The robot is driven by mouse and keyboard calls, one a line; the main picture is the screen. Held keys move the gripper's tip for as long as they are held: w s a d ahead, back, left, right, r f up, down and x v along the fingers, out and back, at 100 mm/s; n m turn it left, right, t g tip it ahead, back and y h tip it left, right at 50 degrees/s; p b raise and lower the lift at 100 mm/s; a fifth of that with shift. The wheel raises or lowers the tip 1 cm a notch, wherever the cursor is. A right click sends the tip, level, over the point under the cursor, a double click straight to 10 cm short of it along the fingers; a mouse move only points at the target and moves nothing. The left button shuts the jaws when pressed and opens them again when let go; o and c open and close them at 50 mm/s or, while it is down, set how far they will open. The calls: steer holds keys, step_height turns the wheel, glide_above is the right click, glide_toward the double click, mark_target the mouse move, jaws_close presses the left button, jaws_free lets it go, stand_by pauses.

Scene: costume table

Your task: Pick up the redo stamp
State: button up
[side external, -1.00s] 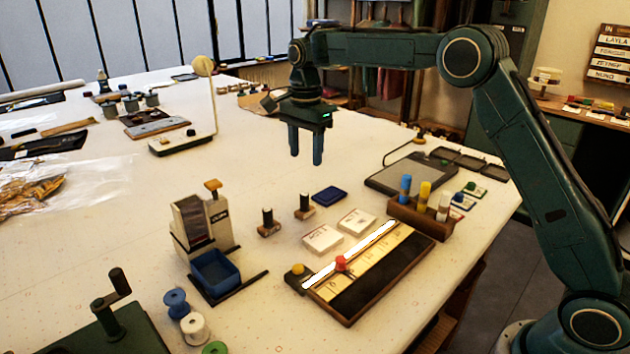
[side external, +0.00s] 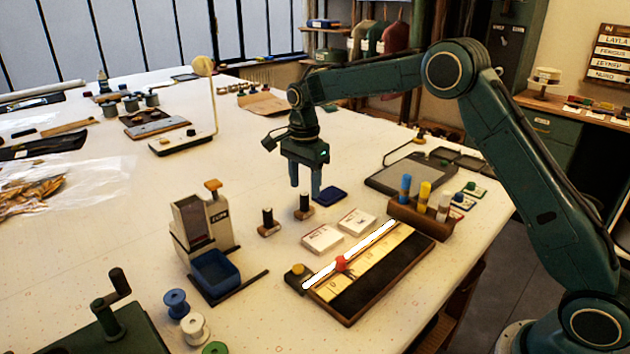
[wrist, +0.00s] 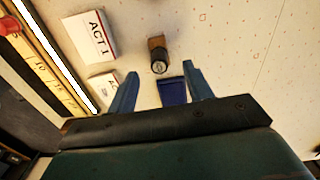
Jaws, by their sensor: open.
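Two small stamps with dark handles and brown wooden bases stand upright on the white table, a left one (side external: 268,222) and a right one (side external: 304,207). I cannot read which is the redo stamp. One stamp (wrist: 158,55) shows in the wrist view, just ahead of the fingertips, with a round pale mark on its handle top. My gripper (side external: 305,190) is open and empty, pointing down above and close to the right stamp in the side view. A blue ink pad (side external: 330,196) lies behind it; in the wrist view the pad (wrist: 173,92) shows between the fingers.
Two white cards (side external: 322,238) lie beside the stamps, near a long ruled board (side external: 378,271) with a red knob. A rack of coloured tubes (side external: 421,213) stands at right, a dispenser with a blue bin (side external: 214,272) at left.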

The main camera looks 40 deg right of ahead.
mark_target(305, 194)
steer(key=shift+f, duration=0.45)
steer(key=shift+f, duration=2.6)
steer(key=c, duration=1.1)
steer(key=shift+r, duration=0.15)
step_height(305, 194, up, 20)
steer(key=shift+a+f, duration=0.1)
